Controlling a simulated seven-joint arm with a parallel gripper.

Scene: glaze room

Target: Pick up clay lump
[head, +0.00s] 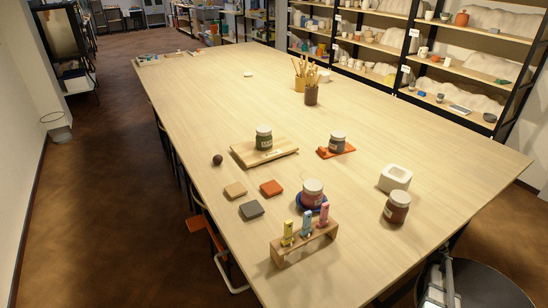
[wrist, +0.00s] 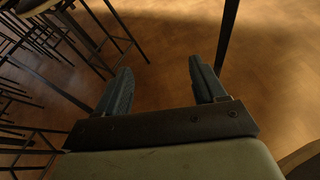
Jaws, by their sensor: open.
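A small, round, dark brown clay lump (head: 217,160) sits on the wooden table (head: 200,105) near its left edge, left of a wooden board. In the wrist view my gripper (wrist: 160,72) is open, with its two dark fingers wide apart and nothing between them. It points down at the brown floor, beside table or stool legs. The clay lump is not in the wrist view. In the head view only part of my arm shows at the bottom right, away from the lump; the fingers cannot be made out there.
Right of the lump, a green jar (head: 264,138) stands on a wooden board (head: 285,151). Further right are several jars, a white block (head: 395,178) and a wooden rack (head: 290,254). The table beyond the lump is clear.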

